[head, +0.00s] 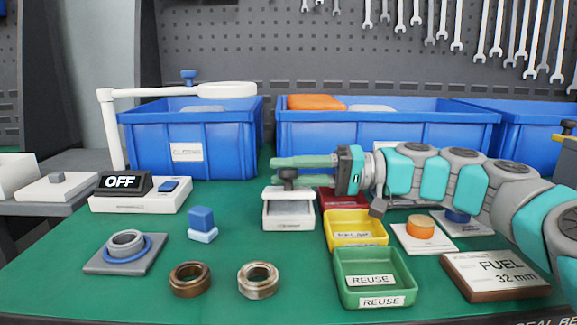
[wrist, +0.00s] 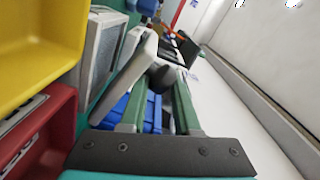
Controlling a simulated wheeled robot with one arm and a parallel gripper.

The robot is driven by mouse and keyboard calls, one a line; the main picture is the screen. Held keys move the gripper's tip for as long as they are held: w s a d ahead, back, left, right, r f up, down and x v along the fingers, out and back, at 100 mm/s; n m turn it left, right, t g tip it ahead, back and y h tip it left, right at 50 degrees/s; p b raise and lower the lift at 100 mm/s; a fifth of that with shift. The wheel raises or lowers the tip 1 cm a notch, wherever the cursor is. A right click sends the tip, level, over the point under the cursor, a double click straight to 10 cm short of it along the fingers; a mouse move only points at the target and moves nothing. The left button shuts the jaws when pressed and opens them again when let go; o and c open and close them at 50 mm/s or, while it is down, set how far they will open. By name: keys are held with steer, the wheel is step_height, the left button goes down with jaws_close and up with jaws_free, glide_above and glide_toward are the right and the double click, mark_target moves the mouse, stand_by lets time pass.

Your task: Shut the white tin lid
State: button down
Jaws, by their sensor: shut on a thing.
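The white tin (head: 289,224) stands on the green mat, left of the yellow tray. Its white lid (head: 275,193) with a dark knob (head: 289,176) is over it, and a grey band shows between lid and base. In the wrist view the pale lid (wrist: 131,68) slants away from the tin body (wrist: 101,47), leaving a wedge-shaped gap. My gripper (head: 273,170) reaches in from the right, its green fingers level above the tin. In the wrist view my gripper (wrist: 160,86) has the dark knob (wrist: 160,77) between its fingertips and is shut on it.
A yellow tray (head: 357,244), a green tray (head: 347,298) and a red tray (wrist: 66,120) are close right of the tin. Blue bins (head: 388,135) stand behind. A blue block (head: 201,219) and metal rings (head: 258,278) are to the left and front. The mat between is clear.

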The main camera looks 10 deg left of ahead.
steer(key=shift+s+d, duration=0.1)
steer(key=shift+s, duration=0.5)
steer(key=c, duration=1)
jaws_free()
steer(key=shift+s+r, duration=0.1)
steer(key=o, duration=0.4)
steer(key=shift+o, duration=0.6)
steer(key=shift+f, duration=0.2)
steer(key=shift+r, duration=0.1)
